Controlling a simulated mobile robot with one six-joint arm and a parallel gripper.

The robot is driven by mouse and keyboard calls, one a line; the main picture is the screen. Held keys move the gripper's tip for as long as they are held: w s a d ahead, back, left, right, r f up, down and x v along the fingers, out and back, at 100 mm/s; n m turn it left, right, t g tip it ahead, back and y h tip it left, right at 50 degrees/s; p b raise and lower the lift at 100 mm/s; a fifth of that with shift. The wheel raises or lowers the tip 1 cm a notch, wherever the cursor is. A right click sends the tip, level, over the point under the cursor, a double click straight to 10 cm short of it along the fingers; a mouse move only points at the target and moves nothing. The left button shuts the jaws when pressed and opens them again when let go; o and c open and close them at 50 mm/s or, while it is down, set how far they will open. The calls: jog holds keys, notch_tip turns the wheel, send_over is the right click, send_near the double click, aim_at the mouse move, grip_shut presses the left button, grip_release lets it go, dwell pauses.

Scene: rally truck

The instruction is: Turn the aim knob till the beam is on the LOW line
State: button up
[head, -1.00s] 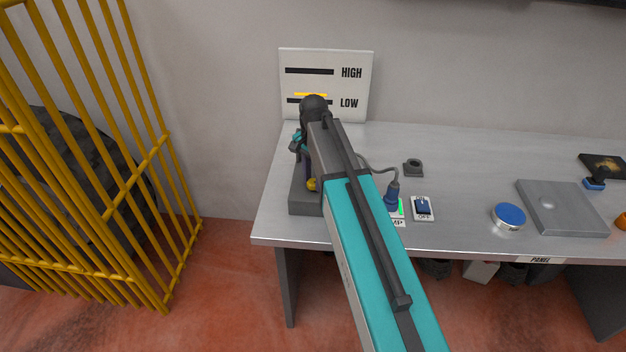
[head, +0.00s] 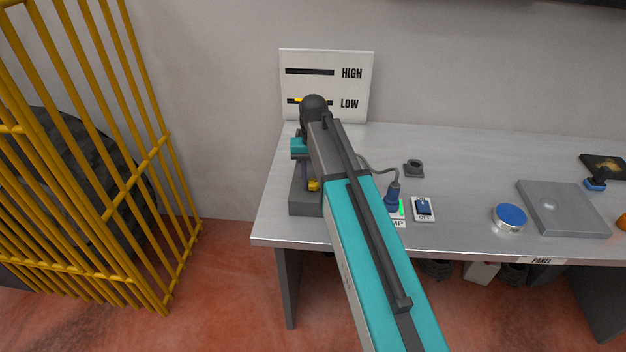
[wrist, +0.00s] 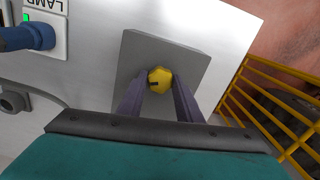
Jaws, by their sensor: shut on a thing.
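The aim knob (wrist: 159,78) is yellow with a dark mark and sits on a grey block (wrist: 187,62) in the wrist view. My gripper (wrist: 160,85) has its two purple fingers shut on the knob, one on each side. In the head view, the knob (head: 313,186) shows in part beside my arm. The white target board (head: 357,86) has a HIGH line (head: 310,72) and a LOW line (head: 291,101). The yellow beam (head: 298,99) lies level with the LOW line, overlapping it. My wrist hides part of the beam and the line.
A yellow cage (head: 150,160) stands left of the bench (head: 460,165).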

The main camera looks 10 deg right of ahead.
aim_at(313, 182)
jog(key=shift+n, duration=0.4)
jog(key=o, duration=1)
jog(key=shift+o, duration=0.2)
jog(key=shift+r, duration=0.15)
notch_tip(313, 182, up, 14)
jog(key=p, duration=0.7)
jog(key=shift+f+p, duration=0.2)
jog(key=shift+p, duration=0.1)
jog(key=shift+f, duration=0.1)
